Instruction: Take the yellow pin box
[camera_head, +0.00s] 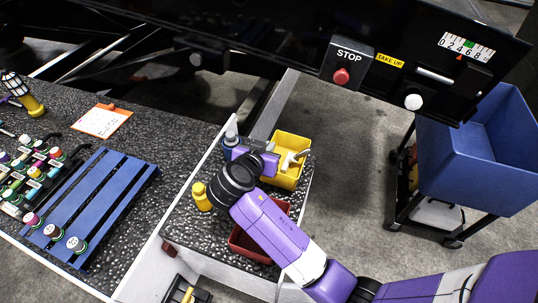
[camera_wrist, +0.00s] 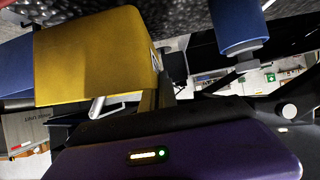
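The yellow pin box (camera_head: 279,178) stands on the small speckled side table, with pale pieces showing in its open top. In the wrist view a large yellow box face (camera_wrist: 95,60) with a pale label at its right edge fills the upper left. My gripper (camera_head: 266,160) is low over the table, right beside the box's left side. In the wrist view the finger area (camera_wrist: 156,98) lies at the box's lower right corner. The fingertips are partly hidden, and I cannot tell whether they touch or grip the box.
A blue bottle (camera_head: 231,136) stands just behind my gripper. A yellow bottle (camera_head: 202,197) and a red bin (camera_head: 240,241) share the table. A blue slatted rack (camera_head: 100,205) lies left; a blue cart (camera_head: 450,150) stands right, past open floor.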

